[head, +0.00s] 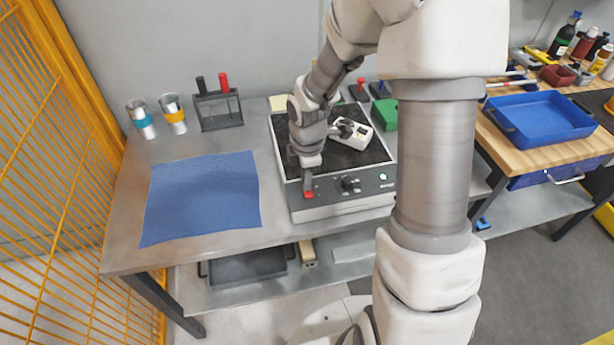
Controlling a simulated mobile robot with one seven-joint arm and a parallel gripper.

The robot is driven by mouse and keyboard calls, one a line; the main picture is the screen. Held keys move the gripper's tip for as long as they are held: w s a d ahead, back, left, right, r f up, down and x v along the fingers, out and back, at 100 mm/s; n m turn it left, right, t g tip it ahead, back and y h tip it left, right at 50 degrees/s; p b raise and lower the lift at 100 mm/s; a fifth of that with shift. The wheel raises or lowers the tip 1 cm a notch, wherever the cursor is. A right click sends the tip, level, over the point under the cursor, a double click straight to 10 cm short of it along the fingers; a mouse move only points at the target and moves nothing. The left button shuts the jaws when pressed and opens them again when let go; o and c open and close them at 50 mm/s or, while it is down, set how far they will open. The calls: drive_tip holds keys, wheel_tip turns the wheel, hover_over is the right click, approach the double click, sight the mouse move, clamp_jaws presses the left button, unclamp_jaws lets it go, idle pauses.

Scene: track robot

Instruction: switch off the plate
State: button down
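The plate (375,151) is a flat unit with a black top and a grey front panel, standing on the grey table. Its panel has a red switch (308,194) at the left, a black knob (348,183) in the middle and a green light (383,177) at the right. My gripper (308,180) points down at the panel's left end, right at the red switch. I cannot tell whether it touches the switch, nor whether its fingers are apart. My wrist hides the left part of the black top.
A blue cloth (203,196) lies left of the plate. Two cups (142,119) and a dark rack (219,112) stand behind it. A green box (384,115) is behind the plate. A yellow fence (58,200) borders the left. A blue tray (540,119) sits on the right bench.

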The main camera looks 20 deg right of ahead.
drive_tip(key=shift+s+f+g+p, duration=0.1)
drive_tip(key=shift+f+g+p, duration=0.25)
drive_tip(key=shift+g+p, duration=0.2)
drive_tip(key=shift+f, duration=0.4)
drive_tip(key=shift+s, duration=0.75)
drive_tip(key=shift+r, duration=0.2)
drive_tip(key=shift+w+r+p, duration=0.1)
drive_tip(key=shift+r+p, duration=0.25)
drive_tip(key=shift+p, duration=0.15)
wheel_tip(320, 180, up, 14)
drive_tip(key=w+p, duration=0.1)
drive_tip(key=p, duration=0.3)
drive_tip(key=shift+r+p, duration=0.15)
drive_tip(key=shift+p, duration=0.2)
